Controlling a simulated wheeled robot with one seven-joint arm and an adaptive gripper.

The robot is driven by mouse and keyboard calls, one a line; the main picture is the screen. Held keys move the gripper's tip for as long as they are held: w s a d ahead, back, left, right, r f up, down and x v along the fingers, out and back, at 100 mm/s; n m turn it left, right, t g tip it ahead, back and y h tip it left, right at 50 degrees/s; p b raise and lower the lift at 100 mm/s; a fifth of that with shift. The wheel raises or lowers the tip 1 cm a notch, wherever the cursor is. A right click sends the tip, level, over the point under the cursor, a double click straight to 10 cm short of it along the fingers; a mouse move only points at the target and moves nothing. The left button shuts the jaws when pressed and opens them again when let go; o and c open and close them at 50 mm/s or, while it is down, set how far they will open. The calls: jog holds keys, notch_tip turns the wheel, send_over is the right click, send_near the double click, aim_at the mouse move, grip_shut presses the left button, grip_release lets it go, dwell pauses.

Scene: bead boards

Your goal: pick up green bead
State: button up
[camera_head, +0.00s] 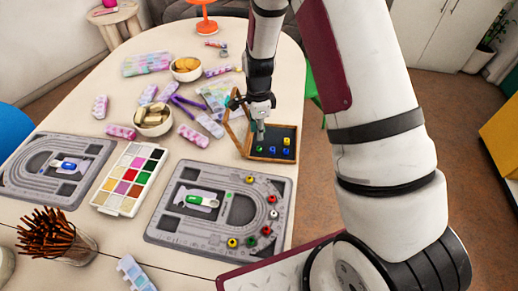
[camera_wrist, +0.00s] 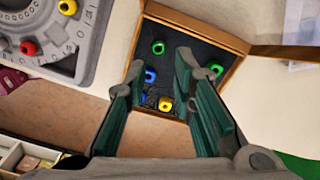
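A green bead (camera_wrist: 158,47) lies in a small wooden box (camera_wrist: 236,45) with a dark lining; it also shows in the head view (camera_head: 286,141). Blue beads (camera_wrist: 150,75) and a yellow bead (camera_wrist: 165,104) lie in the same box. My gripper (camera_wrist: 160,62) is open and empty, its two fingers spread above the box. The green bead appears between and a little beyond the fingertips in the wrist view. In the head view my gripper (camera_head: 260,134) points down over the box's left part. Another green bead (camera_head: 251,241) sits on the near bead board.
The grey bead board (camera_head: 170,225) with several coloured beads lies just in front of the box. The box's open lid (camera_head: 236,125) stands at its left in the head view. A paint-like colour tray (camera_head: 107,200), bowls and pink packs crowd the table leftward.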

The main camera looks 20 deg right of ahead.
aim_at(259, 146)
jog(key=shift+s+d+f+p, duration=0.1)
jog(key=shift+f+p, duration=0.25)
jog(key=shift+f, duration=3.65)
jog(key=shift+c, duration=0.3)
jog(key=c, duration=0.4)
